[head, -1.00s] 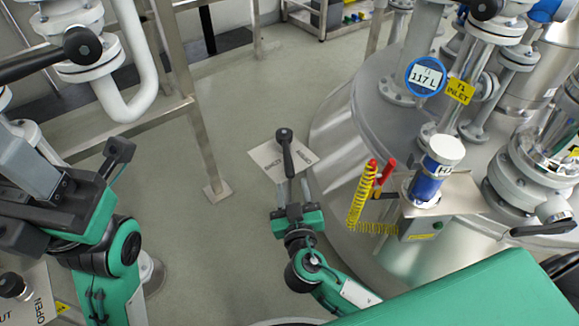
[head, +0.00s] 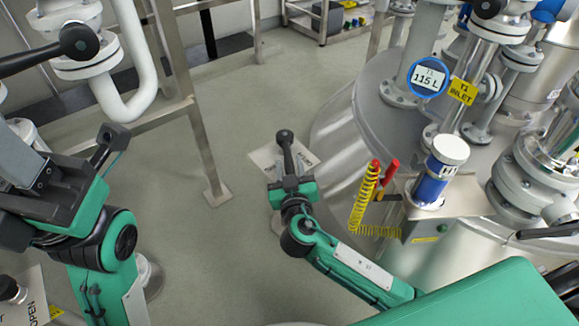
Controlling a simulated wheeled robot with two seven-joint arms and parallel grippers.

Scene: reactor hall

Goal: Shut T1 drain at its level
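The drain lever (head: 285,147) has a black knob and stands over a pale lettered plate (head: 262,157) beside the T1 tank (head: 335,125). My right gripper (head: 289,172) reaches the lower part of the lever from the near side. Its fingers overlap the lever, and I cannot tell whether they are closed on it. The round blue-rimmed T1 display (head: 427,78) reads 115 L. My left gripper (head: 45,185) is at the left edge, away from the drain. Its fingers are not clear.
A yellow T1 INLET tag (head: 461,91) hangs on the pipework above the tank. A yellow coiled cable (head: 363,200) and red handles (head: 390,172) are right of my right gripper. A steel frame (head: 205,150) stands left. The floor between is clear.

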